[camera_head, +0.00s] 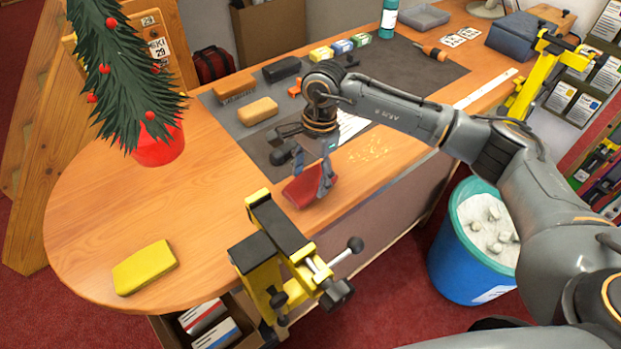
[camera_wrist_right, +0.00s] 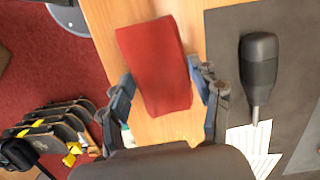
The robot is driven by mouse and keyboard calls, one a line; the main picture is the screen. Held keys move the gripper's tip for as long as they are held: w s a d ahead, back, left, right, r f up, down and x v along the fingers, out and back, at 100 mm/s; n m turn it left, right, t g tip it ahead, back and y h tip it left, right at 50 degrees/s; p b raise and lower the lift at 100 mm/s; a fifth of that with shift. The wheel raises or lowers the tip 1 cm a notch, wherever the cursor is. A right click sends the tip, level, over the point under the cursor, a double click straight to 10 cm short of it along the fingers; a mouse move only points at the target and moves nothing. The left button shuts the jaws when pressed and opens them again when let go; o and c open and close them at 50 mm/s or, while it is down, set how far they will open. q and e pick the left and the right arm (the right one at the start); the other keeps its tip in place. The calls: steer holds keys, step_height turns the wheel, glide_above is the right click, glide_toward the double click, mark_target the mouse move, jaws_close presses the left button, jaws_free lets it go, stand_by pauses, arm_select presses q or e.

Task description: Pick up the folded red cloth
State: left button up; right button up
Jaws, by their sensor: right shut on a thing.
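The folded red cloth (camera_head: 300,190) is at the front part of the wooden bench and looks tilted. My right gripper (camera_head: 326,178) points down from above and is shut on it. In the right wrist view the cloth (camera_wrist_right: 152,62) lies between the two fingers of the right gripper (camera_wrist_right: 168,92), with one finger against each long side. I cannot tell whether the cloth still touches the bench top. My left gripper is not in view.
A yellow clamp (camera_head: 270,245) stands on the bench edge close to the cloth. A yellow folded cloth or sponge (camera_head: 145,267) lies at the left. A dark-handled tool (camera_wrist_right: 258,65) lies beside the red cloth. A blue bin (camera_head: 465,270) stands right of the bench.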

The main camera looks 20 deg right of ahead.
step_height(320, 180, up, 2)
steer(key=shift+r+b, duration=0.2)
steer(key=shift+b, duration=0.15)
steer(key=s+r+b, duration=0.5)
steer(key=s+r, duration=0.5)
steer(key=s, duration=0.4)
